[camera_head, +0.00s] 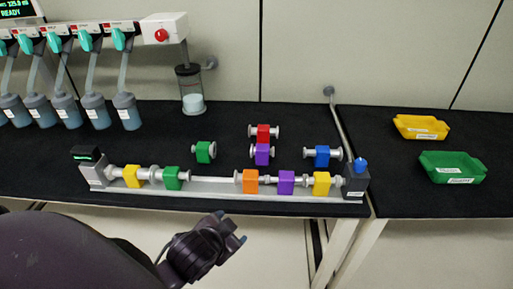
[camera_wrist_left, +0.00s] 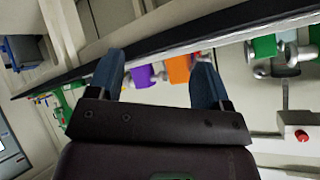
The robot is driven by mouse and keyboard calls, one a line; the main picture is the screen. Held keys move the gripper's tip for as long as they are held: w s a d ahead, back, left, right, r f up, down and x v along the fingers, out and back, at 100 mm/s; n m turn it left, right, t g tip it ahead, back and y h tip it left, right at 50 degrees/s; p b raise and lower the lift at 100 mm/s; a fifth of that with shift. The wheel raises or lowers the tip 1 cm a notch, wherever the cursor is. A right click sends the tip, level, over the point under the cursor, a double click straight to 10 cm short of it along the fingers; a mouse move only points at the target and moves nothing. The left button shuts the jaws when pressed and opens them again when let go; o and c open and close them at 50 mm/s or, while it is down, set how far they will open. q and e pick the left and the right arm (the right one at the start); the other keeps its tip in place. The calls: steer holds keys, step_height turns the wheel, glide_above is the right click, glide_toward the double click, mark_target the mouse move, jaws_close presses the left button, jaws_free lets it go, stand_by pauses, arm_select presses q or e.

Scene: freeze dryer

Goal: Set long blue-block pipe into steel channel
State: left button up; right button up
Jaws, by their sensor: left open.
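The blue-block pipe (camera_head: 322,155) lies on the black bench top behind the right part of the steel channel, with a flange at each end. The steel channel (camera_head: 215,188) runs along the bench's front edge and holds yellow, green, orange, purple and yellow block pieces. A stretch between its green block (camera_head: 172,178) and orange block (camera_head: 250,181) has no coloured block. My left gripper (camera_head: 232,228) is open and empty in front of the bench, apart from the pipes. In the left wrist view its fingers (camera_wrist_left: 157,62) stand apart, with purple and orange blocks beyond. My right gripper is not seen.
Green (camera_head: 204,152), red (camera_head: 263,132) and purple (camera_head: 262,154) block pieces lie behind the channel. A dark end block with a blue knob (camera_head: 356,180) closes its right end.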

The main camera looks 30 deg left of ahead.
arm_select(q)
steer(key=w+d+r+m+t+h, duration=0.3)
steer(key=w+r+m+t, duration=0.25)
steer(key=r, duration=0.25)
steer(key=w+d+r+m+t+h, duration=0.2)
steer(key=w+d+r+m+t, duration=0.25)
steer(key=w+r, duration=0.2)
steer(key=d+r+m+g+h, duration=0.3)
steer(key=d+r+m+h, duration=0.25)
steer(key=m+h, duration=0.55)
steer(key=m+g+y, duration=1.4)
steer(key=m+g, duration=0.3)
steer(key=m, duration=0.7)
glide_above(257, 174)
steer(key=f, duration=0.8)
steer(key=shift+d, duration=0.2)
steer(key=shift+a+n, duration=0.25)
steer(key=shift+n, duration=0.05)
steer(key=shift+f, duration=0.3)
step_height(257, 174, down, 9)
steer(key=shift+f, duration=0.6)
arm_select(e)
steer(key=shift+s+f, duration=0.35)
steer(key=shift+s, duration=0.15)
